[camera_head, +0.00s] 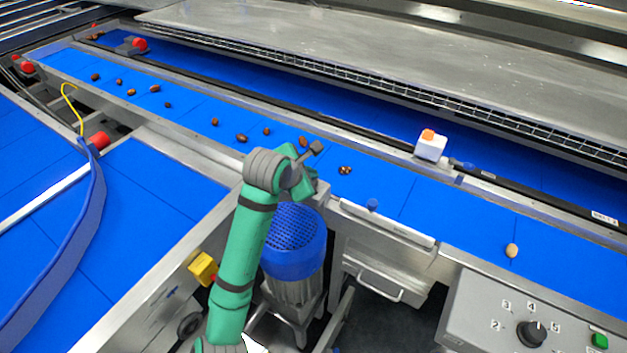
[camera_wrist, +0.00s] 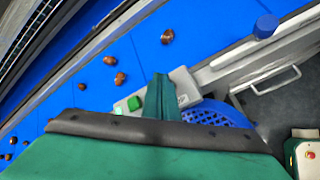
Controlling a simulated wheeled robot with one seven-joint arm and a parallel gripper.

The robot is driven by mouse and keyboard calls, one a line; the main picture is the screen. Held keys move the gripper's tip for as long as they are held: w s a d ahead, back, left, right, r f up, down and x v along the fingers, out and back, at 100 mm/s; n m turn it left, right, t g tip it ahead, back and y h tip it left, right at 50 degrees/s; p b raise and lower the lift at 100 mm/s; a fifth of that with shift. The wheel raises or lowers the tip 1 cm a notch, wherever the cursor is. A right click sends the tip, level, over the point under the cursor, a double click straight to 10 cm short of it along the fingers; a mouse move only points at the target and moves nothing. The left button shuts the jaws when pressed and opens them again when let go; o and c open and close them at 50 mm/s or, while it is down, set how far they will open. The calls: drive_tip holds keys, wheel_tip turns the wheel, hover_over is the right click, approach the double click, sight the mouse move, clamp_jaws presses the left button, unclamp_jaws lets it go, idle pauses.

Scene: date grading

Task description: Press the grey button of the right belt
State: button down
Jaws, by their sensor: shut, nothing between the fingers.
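My gripper (camera_head: 308,187) is at the near edge of the long blue belt (camera_head: 405,195), above a small light-grey control box (camera_head: 323,190) that it partly covers. In the wrist view my gripper's green fingers (camera_wrist: 161,95) are shut with nothing between them and overlap the same control box (camera_wrist: 185,83). A green button (camera_wrist: 134,103) shows on the box left of the fingers. I cannot make out a grey button; the fingers hide the middle of the box. Whether the fingertips touch the box I cannot tell.
Several dates (camera_head: 241,139) lie on the belt, and a pale one (camera_head: 511,250) is at the right. A blue motor cover (camera_head: 294,240) is below my gripper. A white sensor box (camera_head: 431,146) stands beyond the belt. A knob panel (camera_head: 490,305) is at lower right.

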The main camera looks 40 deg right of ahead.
drive_tip(key=shift+f, duration=0.45)
idle(0.4)
drive_tip(key=shift+r, duration=0.9)
wheel_tip(320, 180, up, 5)
idle(0.8)
idle(0.7)
